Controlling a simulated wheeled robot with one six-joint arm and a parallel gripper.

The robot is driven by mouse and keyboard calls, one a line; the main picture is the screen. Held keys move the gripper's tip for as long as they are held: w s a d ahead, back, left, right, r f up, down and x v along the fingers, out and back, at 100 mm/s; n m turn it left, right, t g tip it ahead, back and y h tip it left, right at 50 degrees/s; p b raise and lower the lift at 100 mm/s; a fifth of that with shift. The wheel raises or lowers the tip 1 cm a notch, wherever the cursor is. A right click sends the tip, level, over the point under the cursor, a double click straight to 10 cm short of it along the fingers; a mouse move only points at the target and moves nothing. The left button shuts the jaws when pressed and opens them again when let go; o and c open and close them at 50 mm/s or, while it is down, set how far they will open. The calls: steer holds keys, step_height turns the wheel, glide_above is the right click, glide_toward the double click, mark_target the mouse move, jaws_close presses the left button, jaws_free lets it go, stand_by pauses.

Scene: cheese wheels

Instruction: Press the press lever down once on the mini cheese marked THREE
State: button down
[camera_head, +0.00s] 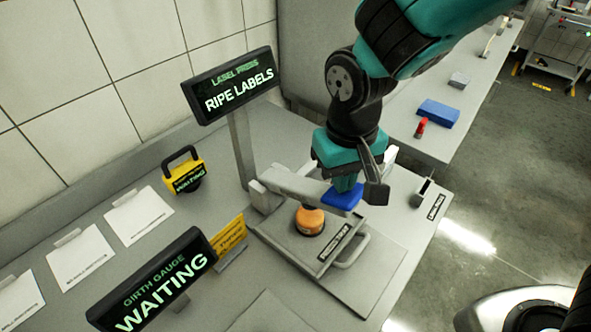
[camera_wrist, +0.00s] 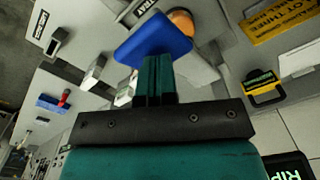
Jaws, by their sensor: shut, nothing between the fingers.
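The label press lever is a grey arm (camera_head: 292,184) ending in a blue pad (camera_head: 342,198), which also shows in the wrist view (camera_wrist: 150,42). An orange mini cheese (camera_head: 310,221) sits on the press plate (camera_head: 288,243) below the lever; its edge shows behind the pad in the wrist view (camera_wrist: 182,21). No mark on the cheese is readable. My gripper (camera_head: 345,184) is shut and empty, its fingertips right over the blue pad. In the wrist view my fingers (camera_wrist: 155,75) reach to the pad's edge; I cannot tell whether they touch it.
The label press sign (camera_head: 235,86) reads RIPE LABELS. A girth gauge sign (camera_head: 152,285) reads WAITING, as does a yellow handled device (camera_head: 186,175). White cards (camera_head: 137,214) lie along the wall. A blue block (camera_head: 438,113) and a red item (camera_head: 421,128) are on the far bench.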

mark_target(349, 197)
steer(key=shift+s+d+f+b, duration=0.2)
steer(key=shift+f+b, duration=0.1)
steer(key=shift+f, duration=0.15)
steer(key=shift+d+f, duration=0.1)
steer(key=shift+f, duration=0.1)
steer(key=shift+s+d+f+b, duration=0.15)
steer(key=shift+s+f+b, duration=0.05)
steer(key=shift+f+b, duration=0.3)
steer(key=shift+s+d+f+b, duration=0.15)
steer(key=shift+f+b, duration=0.2)
steer(key=shift+f, duration=0.1)
steer(key=shift+f, duration=0.2)
stand_by(0.4)
steer(key=shift+s+d+f+b, duration=0.15)
steer(key=shift+f+b, duration=0.3)
steer(key=shift+f, duration=0.05)
steer(key=shift+s+d+f+b, duration=0.1)
steer(key=shift+s+f+b, duration=0.05)
steer(key=shift+f+b, duration=0.35)
steer(key=shift+s+d+f+b, duration=0.15)
steer(key=shift+f+b, duration=0.45)
steer(key=shift+f, duration=0.45)
stand_by(1.7)
steer(key=shift+r+p, duration=0.1)
steer(key=shift+p, duration=0.3)
stand_by(1.3)
